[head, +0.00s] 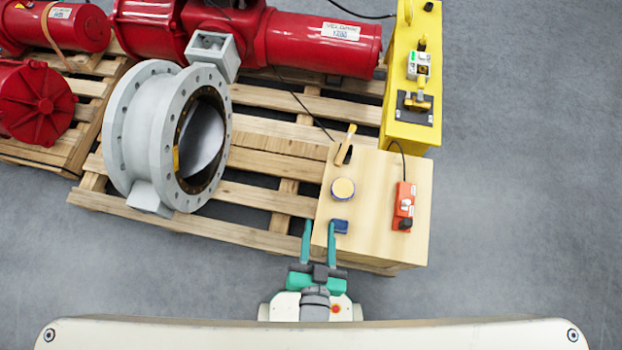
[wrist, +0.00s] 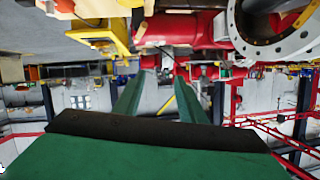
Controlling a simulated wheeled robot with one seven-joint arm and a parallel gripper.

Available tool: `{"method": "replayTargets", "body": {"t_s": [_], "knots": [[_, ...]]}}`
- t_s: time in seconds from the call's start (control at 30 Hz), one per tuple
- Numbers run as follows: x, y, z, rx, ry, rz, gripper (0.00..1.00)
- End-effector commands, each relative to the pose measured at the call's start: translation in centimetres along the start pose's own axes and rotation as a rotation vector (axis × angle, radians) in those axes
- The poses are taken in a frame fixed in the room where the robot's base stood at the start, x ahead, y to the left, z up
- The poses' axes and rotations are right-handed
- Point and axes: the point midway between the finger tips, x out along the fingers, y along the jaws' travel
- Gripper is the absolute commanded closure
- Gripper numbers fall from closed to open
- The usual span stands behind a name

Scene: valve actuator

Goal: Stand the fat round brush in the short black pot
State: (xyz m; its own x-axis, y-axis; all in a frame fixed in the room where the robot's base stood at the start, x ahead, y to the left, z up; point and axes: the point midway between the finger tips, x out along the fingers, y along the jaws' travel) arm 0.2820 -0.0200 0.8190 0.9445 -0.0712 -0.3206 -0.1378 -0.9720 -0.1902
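My gripper (head: 319,242) is at the near edge of a pale wooden box (head: 375,235). Its two green fingers are apart with nothing visible between them. It also shows open in the wrist view (wrist: 158,95). On the box, a slim yellow handle (head: 350,132) rises from a black piece (head: 343,155); I cannot tell whether that piece is the pot. A round cream-topped, blue-sided thing (head: 343,188) stands nearer. A small dark blue piece (head: 340,226) lies beside the right fingertip. I cannot tell for sure which of these is the fat round brush.
An orange device (head: 404,205) with a black cable sits on the box's right side. A yellow case (head: 410,95) stands behind. A grey flanged valve (head: 165,135) rests left on a wooden pallet (head: 265,195), with red actuators (head: 300,40) behind. The floor at right is clear.

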Motion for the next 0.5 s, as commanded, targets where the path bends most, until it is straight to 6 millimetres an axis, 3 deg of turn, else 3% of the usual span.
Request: {"method": "replayTargets", "body": {"t_s": [0.03,0.2,0.5], "knots": [[-1.7,-0.5,-0.2,-0.048,0.008,-0.017,0.63],[-5.3,-1.6,-1.9,-0.173,0.060,-0.060,0.63],[-6.7,-2.3,-2.7,-0.228,0.086,-0.079,0.63]]}}
